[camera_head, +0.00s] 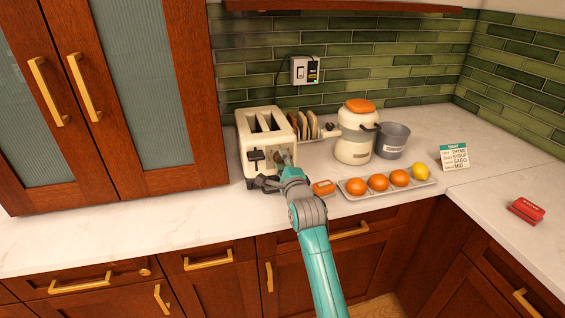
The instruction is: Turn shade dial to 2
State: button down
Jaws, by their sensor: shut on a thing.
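A cream toaster (250,123) with two long slots stands on the counter against the tiled wall. A dark lever (256,155) shows on the left of its front. My gripper (281,160) reaches in from the front and is shut at the right part of the toaster's front, on the shade dial. The gripper covers the dial, so its marks and the number it points to cannot be read. A dark part of my gripper lies just in front of the toaster's lower front.
A rack with bread slices (304,124), a cream jar with an orange lid (354,148) and a grey pot (392,140) stand right of the toaster. A tray (393,187) holds several round fruits. A small orange block (323,187) lies near my wrist. The left counter is clear.

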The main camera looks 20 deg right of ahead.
jog(key=n, duration=1.2)
jog(key=shift+n, duration=0.3)
jog(key=n, duration=1)
jog(key=shift+n, duration=0.4)
jog(key=n, duration=0.5)
jog(key=shift+n, duration=0.4)
